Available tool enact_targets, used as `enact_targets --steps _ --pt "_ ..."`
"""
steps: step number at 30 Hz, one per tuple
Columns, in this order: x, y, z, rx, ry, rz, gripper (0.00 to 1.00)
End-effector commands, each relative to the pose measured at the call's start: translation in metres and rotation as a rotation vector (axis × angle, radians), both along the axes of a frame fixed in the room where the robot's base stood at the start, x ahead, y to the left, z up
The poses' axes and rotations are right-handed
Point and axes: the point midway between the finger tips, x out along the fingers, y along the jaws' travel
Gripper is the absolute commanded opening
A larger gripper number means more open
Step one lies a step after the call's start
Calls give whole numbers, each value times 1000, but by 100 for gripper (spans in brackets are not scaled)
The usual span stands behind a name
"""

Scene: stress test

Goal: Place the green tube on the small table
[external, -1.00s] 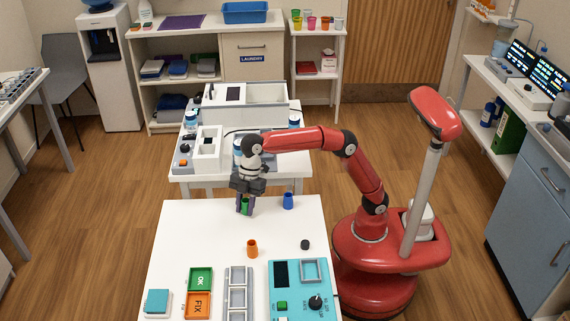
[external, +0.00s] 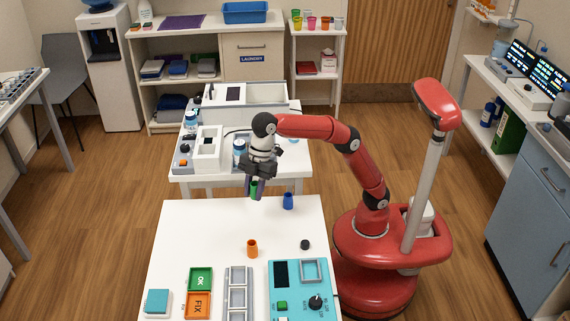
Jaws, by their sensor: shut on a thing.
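The green tube (external: 254,189) is between the fingers of my gripper (external: 255,190), which is shut on it. My gripper points down and holds the tube near the far edge of the white table (external: 190,230), seemingly above its top. Part of the tube is hidden by the fingers. A blue tube (external: 288,201) stands just right of my gripper, apart from it. An orange tube (external: 252,248) stands nearer the front of the same table. I cannot tell which table is the small one.
A black knob-like piece (external: 305,245) lies at the right of the white table. A teal device (external: 297,285), a grey slotted rack (external: 237,293), and green and orange trays (external: 199,305) fill the front. A second white table (external: 190,178) with devices stands behind. The near table's left middle is clear.

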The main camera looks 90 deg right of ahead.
Motion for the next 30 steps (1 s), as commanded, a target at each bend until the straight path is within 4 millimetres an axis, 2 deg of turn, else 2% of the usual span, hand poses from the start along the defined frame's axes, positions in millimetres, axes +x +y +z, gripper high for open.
enact_targets --steps 1,3,9,15,17,20,26,30 --pt "-15 8 -2 -5 1 -31 6" --pt "-32 15 -7 -6 1 -86 6" --pt "-74 28 -24 -4 -8 -212 6" --pt "-94 31 -36 1 -15 -274 7" --pt "-93 31 -36 2 -15 -276 7" --pt "-81 30 -31 1 -10 -254 7" --pt "-33 18 -12 0 2 -130 7" --pt "-1 2 -2 2 0 -25 7"
